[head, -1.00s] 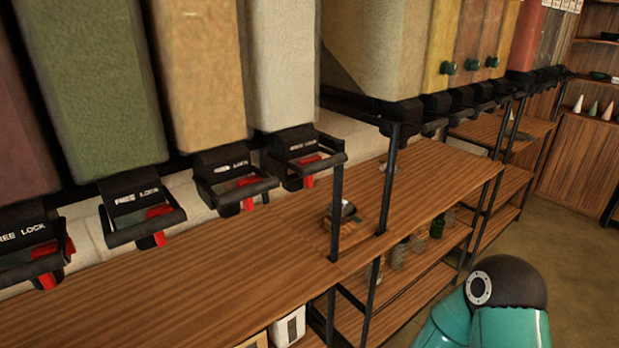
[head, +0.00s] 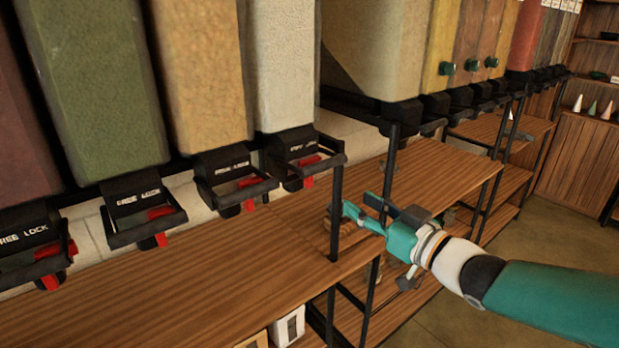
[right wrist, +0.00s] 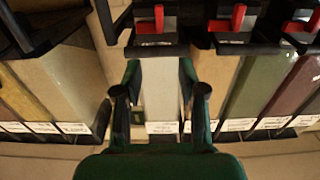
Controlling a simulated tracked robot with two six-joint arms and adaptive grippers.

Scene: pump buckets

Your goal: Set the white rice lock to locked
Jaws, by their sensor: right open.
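The whitish dispenser (head: 283,70), which looks like the white rice one, hangs at the right end of the near row. Its black outlet has a red lock lever (head: 309,161) under a small FREE LOCK label. The lever's setting is too small to tell. My right gripper (head: 362,207) is open and empty, below and right of that outlet, apart from the lever. In the right wrist view, the open fingers (right wrist: 160,72) flank the pale dispenser (right wrist: 161,92), with a red lever (right wrist: 158,18) beyond them. My left gripper is not in view.
Neighbouring dispensers, tan (head: 198,70) and green (head: 95,85), have similar outlets and red levers. A wooden counter (head: 180,270) runs below. Thin black shelf posts (head: 336,210) stand close to my right gripper. Open floor lies at the lower right.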

